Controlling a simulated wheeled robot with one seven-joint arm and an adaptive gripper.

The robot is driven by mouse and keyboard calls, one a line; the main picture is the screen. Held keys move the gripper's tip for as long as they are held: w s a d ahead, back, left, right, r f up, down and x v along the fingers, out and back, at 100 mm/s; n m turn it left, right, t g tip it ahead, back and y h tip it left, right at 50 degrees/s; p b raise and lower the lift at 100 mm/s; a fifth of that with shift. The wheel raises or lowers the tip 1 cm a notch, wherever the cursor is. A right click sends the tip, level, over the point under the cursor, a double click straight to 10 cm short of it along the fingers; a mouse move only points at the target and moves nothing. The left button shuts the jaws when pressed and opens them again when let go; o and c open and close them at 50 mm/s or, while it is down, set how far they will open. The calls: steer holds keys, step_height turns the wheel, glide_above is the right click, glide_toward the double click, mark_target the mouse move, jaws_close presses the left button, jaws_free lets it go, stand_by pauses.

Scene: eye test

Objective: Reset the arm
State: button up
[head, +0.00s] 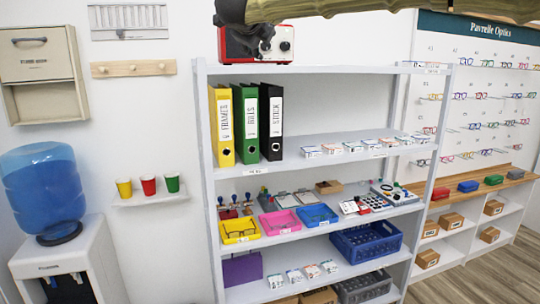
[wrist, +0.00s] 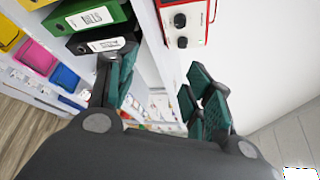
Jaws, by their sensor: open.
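My arm reaches across the top of the head view from the right. My gripper (head: 243,34) is at its dark end, in front of the red and white device on the top shelf, and hides part of it. In the wrist view, my gripper (wrist: 160,92) has its two green-padded fingers spread apart with nothing between them. The red device (head: 286,46) also shows in the wrist view (wrist: 180,24), beyond the fingers. I cannot tell the exact gap between the gripper and the device.
A white shelf unit (head: 205,160) holds yellow, green and black binders (head: 271,128), with several trays and a blue crate (head: 366,243) lower down. A water dispenser (head: 42,190) stands at left beside a small shelf (head: 150,199) with cups. An eyeglass display (head: 487,28) is at right.

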steer(key=w+f+n+g, duration=0.1)
steer(key=w+f+n, duration=0.2)
steer(key=f, duration=1.2)
steer(key=w+f+n, duration=0.3)
steer(key=f, duration=1.3)
steer(key=s+d+f+n+g+y, duration=0.1)
steer(key=s+d+f+n, duration=0.2)
steer(key=f, duration=0.9)
steer(key=s+d+f+n+g, duration=0.15)
steer(key=s+f, duration=0.25)
steer(key=f, duration=0.8)
steer(key=s+d+f+n+g+y, duration=0.15)
steer(key=s+f+n, duration=0.25)
steer(key=f, duration=0.7)
steer(key=s+d+f+n+g, duration=0.25)
steer(key=s+d+f, duration=0.25)
steer(key=s+f, duration=0.65)
steer(key=s+d+f+n+g, duration=0.2)
steer(key=s+d+f+n, duration=0.15)
steer(key=s+f, duration=0.8)
steer(key=s+d+f+n+g, duration=0.1)
steer(key=s+d+f+g, duration=0.1)
steer(key=s, duration=0.7)
steer(key=s+d+f+n+g, duration=0.1)
steer(key=s+d+f+g, duration=0.1)
steer(key=s+d, duration=0.3)
steer(key=s+d+f+n+g, duration=0.2)
steer(key=s+d+f, duration=0.1)
steer(key=s, duration=1)
steer(key=shift+s+d, duration=0.35)
